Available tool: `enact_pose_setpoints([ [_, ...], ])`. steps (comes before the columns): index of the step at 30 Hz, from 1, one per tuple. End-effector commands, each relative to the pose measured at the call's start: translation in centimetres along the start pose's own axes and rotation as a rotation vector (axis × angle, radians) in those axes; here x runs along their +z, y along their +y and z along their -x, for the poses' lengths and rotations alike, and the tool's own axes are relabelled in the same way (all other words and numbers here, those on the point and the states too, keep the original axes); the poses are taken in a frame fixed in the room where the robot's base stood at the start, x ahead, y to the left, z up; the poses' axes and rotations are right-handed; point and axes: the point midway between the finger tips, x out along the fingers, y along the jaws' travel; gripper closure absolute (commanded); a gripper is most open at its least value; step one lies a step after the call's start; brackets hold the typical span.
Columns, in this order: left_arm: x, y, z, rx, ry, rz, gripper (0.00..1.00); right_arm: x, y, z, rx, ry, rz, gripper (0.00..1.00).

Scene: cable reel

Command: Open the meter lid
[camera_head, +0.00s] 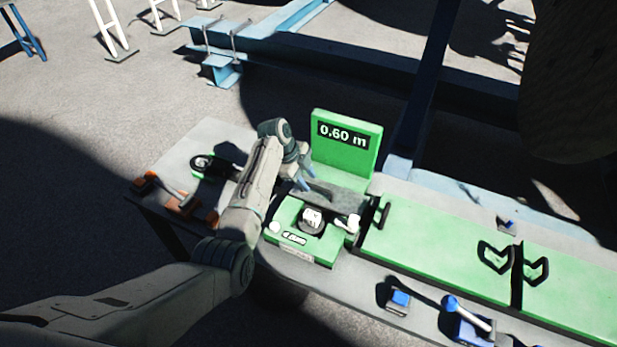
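The green meter stands on the grey table, with an upright panel (346,146) reading 0.60 m at the back. Its low green front part (322,247) carries a dark round part with a white top (312,219). A dark grey plate (343,199), which may be the lid, lies between the panel and the front part. My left gripper (306,177) is just left of the panel, above the plate's left end. Its bluish fingers look apart, with nothing seen between them. I cannot tell whether they touch the plate. My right gripper is out of view.
Green covers with black handles (495,257) lie right of the meter. Orange tools (182,203) and a black round part (203,163) lie at the left. Blue steel beams (300,52) stand behind.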

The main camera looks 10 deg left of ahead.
Motion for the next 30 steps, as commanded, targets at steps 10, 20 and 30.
enact_pose_setpoints([
  [10, 0.0, 0.0, -1.4, -0.001, -0.001, -0.001, 0.66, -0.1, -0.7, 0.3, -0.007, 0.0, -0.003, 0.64],
  [20, 0.0, 0.0, -1.4, -0.001, -0.001, 0.0, 1.0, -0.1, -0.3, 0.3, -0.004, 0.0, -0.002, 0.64],
  [30, 0.0, -0.2, -1.3, 0.02, -0.001, 0.009, 1.0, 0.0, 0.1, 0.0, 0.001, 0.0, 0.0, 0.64],
])
